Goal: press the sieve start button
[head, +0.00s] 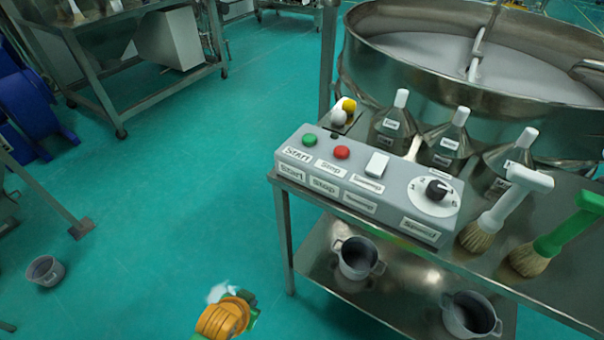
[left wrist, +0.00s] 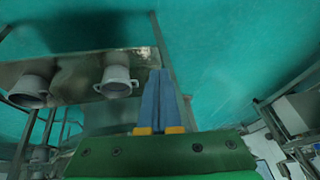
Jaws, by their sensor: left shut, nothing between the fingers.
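The grey control box (head: 370,186) sits on the metal table. Its green start button (head: 310,140) is at the left end of the top face, above a "Start" label. A red stop button (head: 341,152) is right of it. My left gripper (left wrist: 160,72) shows in the left wrist view with its blue fingers together and nothing between them. The fingers point toward the table's lower shelf and floor, apart from the button, which is not in that view. My right gripper is not in view.
The box also has a white switch (head: 377,164) and a black dial (head: 437,189). Labelled flasks (head: 391,127) stand behind it, and brushes (head: 507,208) at its right. The round sieve (head: 440,85) is behind. Pots (head: 357,258) stand on the lower shelf.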

